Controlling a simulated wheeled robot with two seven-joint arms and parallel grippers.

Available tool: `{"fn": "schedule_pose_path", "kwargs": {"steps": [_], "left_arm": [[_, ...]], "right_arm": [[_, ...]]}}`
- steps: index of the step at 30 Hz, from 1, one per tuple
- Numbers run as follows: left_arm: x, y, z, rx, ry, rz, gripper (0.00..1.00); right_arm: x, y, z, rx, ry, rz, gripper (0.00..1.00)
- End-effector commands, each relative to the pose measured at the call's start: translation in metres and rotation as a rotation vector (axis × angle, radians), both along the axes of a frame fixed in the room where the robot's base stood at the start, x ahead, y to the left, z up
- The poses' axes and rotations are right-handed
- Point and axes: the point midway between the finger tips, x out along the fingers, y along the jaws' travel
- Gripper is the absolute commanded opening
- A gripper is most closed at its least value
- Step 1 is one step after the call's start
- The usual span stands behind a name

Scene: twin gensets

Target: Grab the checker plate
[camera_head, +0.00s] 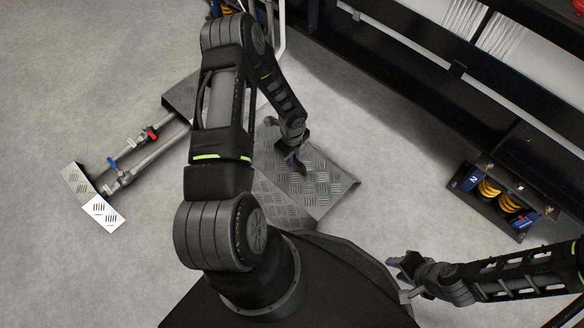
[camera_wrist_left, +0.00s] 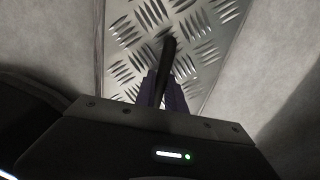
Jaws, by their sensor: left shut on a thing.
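The checker plate (camera_head: 325,188) is a grey metal sheet with a raised tread pattern, in the middle of the head view, partly hidden behind my left arm. In the left wrist view the plate (camera_wrist_left: 205,45) fills the upper middle. My left gripper (camera_head: 293,163) is over the plate, and its fingers (camera_wrist_left: 163,92) are shut on a dark, narrow upright piece, apparently the plate's handle (camera_wrist_left: 168,50). My right gripper (camera_head: 400,262) is at the lower right of the head view, away from the plate; its finger gap is too small to tell.
A pipe assembly with red and blue valve handles (camera_head: 151,133) lies left, ending at a bright treaded step (camera_head: 92,199). A black unit with yellow coils (camera_head: 495,197) stands right, below a dark frame (camera_head: 420,70). Grey floor (camera_head: 60,80) is clear at the upper left.

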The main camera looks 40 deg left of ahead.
Motion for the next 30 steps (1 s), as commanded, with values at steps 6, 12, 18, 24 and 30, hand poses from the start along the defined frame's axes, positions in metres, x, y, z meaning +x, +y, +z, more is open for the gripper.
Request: {"fn": "schedule_pose_path", "kwargs": {"steps": [6,12,18,24,30], "left_arm": [[0.0,0.0,0.001,0.001,0.0,0.0,0.0],[0.0,0.0,0.003,0.001,0.0,0.0,0.0],[0.001,0.001,0.022,0.001,-0.002,0.0,0.0],[0.002,0.001,0.057,0.002,-0.003,0.0,0.0],[0.002,0.0,0.088,0.001,-0.003,0.001,0.0]], "right_arm": [[0.0,0.0,0.0,0.0,0.0,0.0,0.36],[0.0,0.0,0.002,0.0,0.0,0.0,0.36],[-0.001,0.0,0.011,0.001,0.004,0.001,0.36],[-0.004,-0.001,0.027,0.002,0.011,0.005,0.36],[-0.006,0.0,0.04,0.004,0.017,0.01,0.36]]}}
